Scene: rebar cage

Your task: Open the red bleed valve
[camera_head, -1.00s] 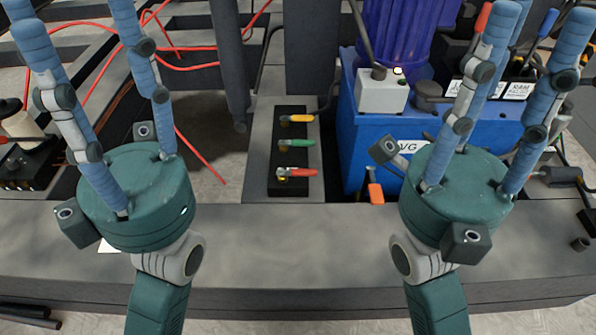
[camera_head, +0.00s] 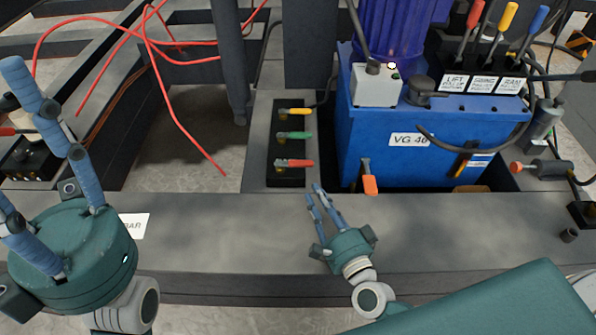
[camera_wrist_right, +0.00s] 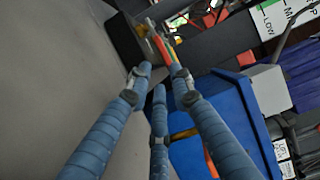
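The red bleed valve (camera_head: 294,163) is a small lever, the nearest of three on a black block (camera_head: 288,180); its handle points right. In the right wrist view, the red handle (camera_wrist_right: 160,46) shows just beyond the fingertips. My right gripper (camera_head: 314,190) is close in front of the red valve, with its fingers pointing at it. Its fingers are narrowed but apart and hold nothing; I see no contact with the handle. My left gripper (camera_head: 25,140) is open and empty at the left edge, partly out of frame.
A green lever (camera_head: 295,135) and a yellow lever (camera_head: 295,111) sit behind the red one. A blue power unit (camera_head: 370,140) stands to the right, with an orange-handled lever (camera_head: 369,184) at its front. A grey beam (camera_head: 220,230) runs across in front. Red hoses (camera_head: 190,135) lie at left.

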